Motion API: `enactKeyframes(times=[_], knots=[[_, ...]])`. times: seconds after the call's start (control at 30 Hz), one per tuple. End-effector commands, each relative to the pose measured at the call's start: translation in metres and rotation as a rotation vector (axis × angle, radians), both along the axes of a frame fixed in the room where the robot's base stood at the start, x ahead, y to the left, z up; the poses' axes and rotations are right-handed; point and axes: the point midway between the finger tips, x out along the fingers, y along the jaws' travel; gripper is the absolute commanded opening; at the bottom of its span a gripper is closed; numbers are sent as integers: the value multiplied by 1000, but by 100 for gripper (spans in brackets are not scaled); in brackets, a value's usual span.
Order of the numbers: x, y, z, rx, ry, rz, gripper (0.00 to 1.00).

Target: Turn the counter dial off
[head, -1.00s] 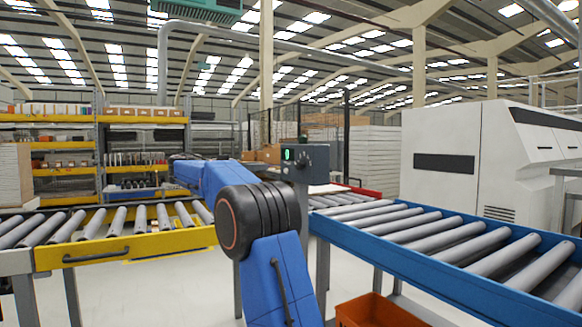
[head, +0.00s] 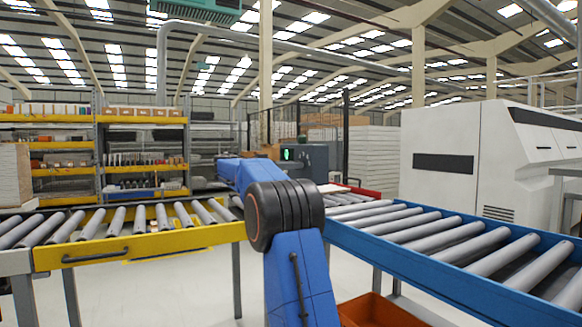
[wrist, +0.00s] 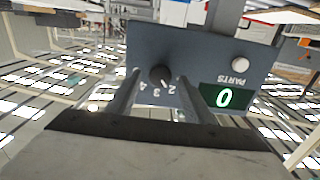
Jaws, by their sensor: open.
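The counter is a dark grey box (head: 312,157) on a post, partly hidden behind my arm in the head view. In the wrist view the counter's face (wrist: 200,45) appears upside down. Its black round dial (wrist: 160,75) has a white pointer mark directed toward the printed numbers, near the 2; I cannot tell the exact setting. My gripper (wrist: 159,80) is open, with one finger on each side of the dial; contact is not clear. The head view does not show the fingers.
A white round button (wrist: 240,63) is on the same face. A yellow-framed roller conveyor (head: 140,247) lies left and a blue-framed one (head: 450,262) right of my arm. An orange bin (head: 375,310) is below. A white machine (head: 465,150) stands at the right.

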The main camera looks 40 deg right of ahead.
Motion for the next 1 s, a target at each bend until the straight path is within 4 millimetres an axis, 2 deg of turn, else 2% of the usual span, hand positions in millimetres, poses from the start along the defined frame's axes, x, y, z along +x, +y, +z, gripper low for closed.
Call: enactKeyframes(times=[0.3, 0.47, 0.5, 0.77, 1.0], knots=[[-1, -2, 0, 0, 0, -1, 47], [-1, -2, 0, 0, 0, 0, 9], [-1, -2, 0, 0, 0, -1, 7], [0, -2, 0, 5, 21, -1, 7], [0, -2, 0, 32, 132, -1, 7]])
